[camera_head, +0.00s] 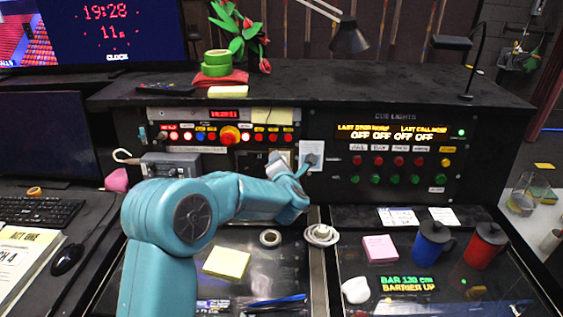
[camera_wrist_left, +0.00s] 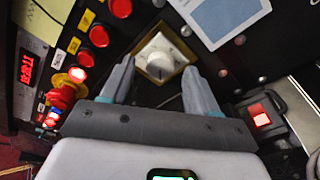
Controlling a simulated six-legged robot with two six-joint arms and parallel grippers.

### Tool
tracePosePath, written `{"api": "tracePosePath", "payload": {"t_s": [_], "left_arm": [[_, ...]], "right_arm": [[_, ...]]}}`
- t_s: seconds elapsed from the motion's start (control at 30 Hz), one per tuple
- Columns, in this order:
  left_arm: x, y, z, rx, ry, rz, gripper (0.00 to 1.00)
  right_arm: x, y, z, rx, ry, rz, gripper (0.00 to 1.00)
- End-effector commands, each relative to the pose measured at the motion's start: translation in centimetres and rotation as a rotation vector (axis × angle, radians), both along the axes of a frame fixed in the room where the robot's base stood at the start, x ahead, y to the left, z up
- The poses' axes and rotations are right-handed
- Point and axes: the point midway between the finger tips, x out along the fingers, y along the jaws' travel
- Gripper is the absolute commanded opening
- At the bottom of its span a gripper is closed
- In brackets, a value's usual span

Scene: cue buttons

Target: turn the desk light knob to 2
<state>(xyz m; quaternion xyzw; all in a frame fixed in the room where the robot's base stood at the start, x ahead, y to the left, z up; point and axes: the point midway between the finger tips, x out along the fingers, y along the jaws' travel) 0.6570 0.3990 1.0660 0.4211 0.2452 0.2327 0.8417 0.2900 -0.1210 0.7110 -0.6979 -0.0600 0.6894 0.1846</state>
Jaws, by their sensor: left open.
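My left gripper (camera_wrist_left: 158,86) is open and empty, with one grey finger to each side below the knob. The fingertips look close to the plate; whether they touch it I cannot tell. The dial's marks are too small to read. My right gripper is in neither view.
A red mushroom button (camera_head: 230,135) and a row of small buttons lie left of the knob. A white-bordered card (camera_wrist_left: 222,14) and a lit red switch (camera_wrist_left: 262,115) are close by. The cue light panel (camera_head: 390,160) is to the right. Cups (camera_head: 431,243) stand on the desk.

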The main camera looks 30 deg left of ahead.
Motion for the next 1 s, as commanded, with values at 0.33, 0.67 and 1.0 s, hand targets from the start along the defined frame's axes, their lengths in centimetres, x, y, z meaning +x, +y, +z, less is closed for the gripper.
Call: {"api": "tracePosePath", "payload": {"t_s": [0.33, 0.67, 1.0], "left_arm": [[0.53, 0.36, -0.15, 0.001, -0.001, 0.001, 0.6], [0.51, 0.36, -0.14, 0.002, 0.001, 0.001, 0.04], [0.52, 0.33, -0.33, 0.095, 0.057, -0.016, 0.04]], "right_arm": [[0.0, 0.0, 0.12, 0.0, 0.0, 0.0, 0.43], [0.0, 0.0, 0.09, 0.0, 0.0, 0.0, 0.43], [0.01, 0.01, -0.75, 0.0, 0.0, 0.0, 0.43]]}}
